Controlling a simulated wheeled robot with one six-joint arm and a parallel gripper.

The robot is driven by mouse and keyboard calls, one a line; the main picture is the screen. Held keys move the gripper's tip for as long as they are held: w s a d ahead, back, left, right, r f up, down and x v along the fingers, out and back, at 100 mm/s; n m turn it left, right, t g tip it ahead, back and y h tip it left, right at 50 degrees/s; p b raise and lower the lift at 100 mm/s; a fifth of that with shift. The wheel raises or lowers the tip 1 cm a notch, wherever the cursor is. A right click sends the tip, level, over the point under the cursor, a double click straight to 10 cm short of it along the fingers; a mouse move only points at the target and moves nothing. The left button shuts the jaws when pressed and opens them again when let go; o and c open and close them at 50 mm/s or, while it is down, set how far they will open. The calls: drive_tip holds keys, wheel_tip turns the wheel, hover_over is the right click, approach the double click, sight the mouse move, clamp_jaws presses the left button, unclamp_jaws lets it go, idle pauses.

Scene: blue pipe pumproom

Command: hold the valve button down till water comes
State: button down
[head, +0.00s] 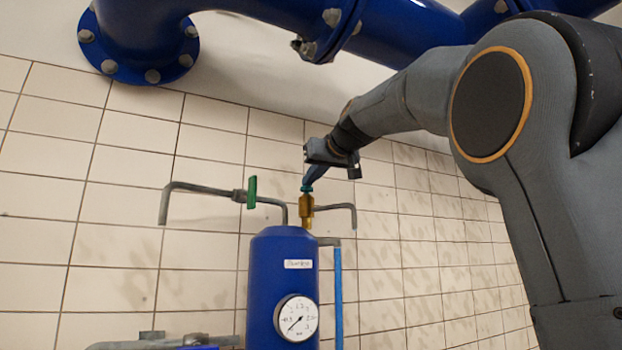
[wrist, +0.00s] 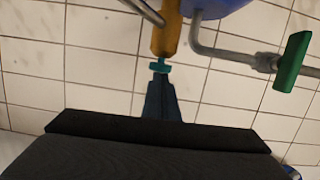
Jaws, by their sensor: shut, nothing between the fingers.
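The valve is a brass body (head: 307,208) on top of a blue tank (head: 285,262), with a small teal button (head: 307,188) on its upper end. A thin grey spout (head: 345,207) runs right from the valve and bends down; I see no water at its end. My gripper (head: 309,181) is shut and empty, pointing down with its tips right at the button. In the wrist view the tips (wrist: 160,76) meet the teal button (wrist: 159,66) in line with the brass valve (wrist: 166,38). I cannot tell how far the button is pressed.
A grey pipe with a green lever handle (head: 252,192) stands left of the valve. A dial gauge (head: 296,318) sits on the tank front. Large blue pipes (head: 400,30) run overhead along the tiled wall (head: 120,240). A thin blue pipe (head: 338,300) stands right of the tank.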

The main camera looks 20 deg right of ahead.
drive_tip(key=shift+w+f, duration=0.1)
drive_tip(key=shift+f, duration=0.35)
drive_tip(key=s+d+r, duration=0.1)
drive_tip(key=s+r, duration=0.6)
drive_tip(key=s, duration=0.3)
drive_tip(key=shift+d+b, duration=0.4)
drive_tip(key=shift+b, duration=0.05)
drive_tip(key=shift+r, duration=0.1)
